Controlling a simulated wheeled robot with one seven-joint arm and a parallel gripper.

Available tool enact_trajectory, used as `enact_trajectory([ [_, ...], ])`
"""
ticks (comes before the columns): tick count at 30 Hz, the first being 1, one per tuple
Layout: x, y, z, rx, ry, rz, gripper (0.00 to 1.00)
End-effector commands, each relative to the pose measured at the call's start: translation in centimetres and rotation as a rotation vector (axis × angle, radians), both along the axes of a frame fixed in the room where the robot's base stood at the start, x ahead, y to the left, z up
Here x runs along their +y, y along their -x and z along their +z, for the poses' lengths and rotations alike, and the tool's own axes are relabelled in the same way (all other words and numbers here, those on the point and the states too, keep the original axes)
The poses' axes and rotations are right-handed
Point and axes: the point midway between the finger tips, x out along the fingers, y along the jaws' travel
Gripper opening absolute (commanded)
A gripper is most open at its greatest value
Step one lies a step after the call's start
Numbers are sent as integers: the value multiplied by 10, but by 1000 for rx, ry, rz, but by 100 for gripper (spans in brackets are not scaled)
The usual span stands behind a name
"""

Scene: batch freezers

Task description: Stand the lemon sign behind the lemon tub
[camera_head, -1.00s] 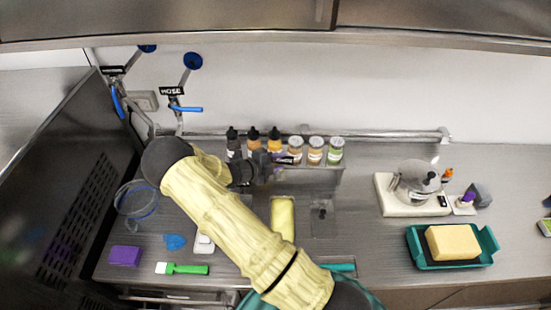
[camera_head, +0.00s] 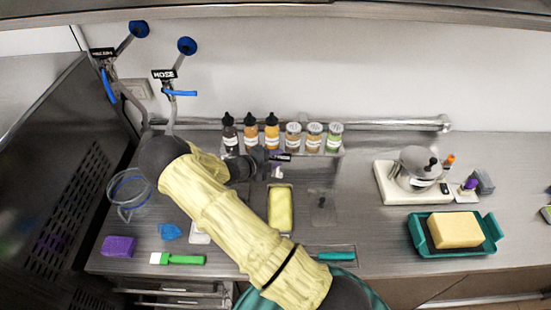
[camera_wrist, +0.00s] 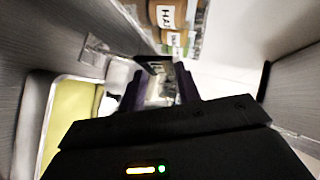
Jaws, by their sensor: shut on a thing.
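The lemon tub (camera_head: 281,208) is a pale yellow rectangular tub sunk in the steel counter. Its yellow contents and light rim also show at the left of the wrist view (camera_wrist: 65,125). My gripper (camera_head: 277,170) is just beyond the tub's far edge, in front of the bottle row. It is shut on a small dark sign (camera_head: 281,157), held above the counter. In the wrist view the sign (camera_wrist: 157,66) shows edge-on between the purple fingers. Its lettering is not readable, and I cannot tell whether its foot touches anything.
Several bottles and jars (camera_head: 272,132) stand in a row close behind my gripper, below a wall rail. A covered well (camera_head: 322,208) lies right of the tub. A steel pot (camera_head: 416,168) and a teal tray (camera_head: 458,251) with a yellow block stand farther right.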

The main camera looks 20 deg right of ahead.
Motion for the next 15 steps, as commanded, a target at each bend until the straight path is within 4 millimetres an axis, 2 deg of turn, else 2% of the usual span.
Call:
enact_trajectory([
  [1, 0, 0, -8, 0, 1, 0, 0],
  [15, 0, 0, -44, 0, 1, 2, 0],
])
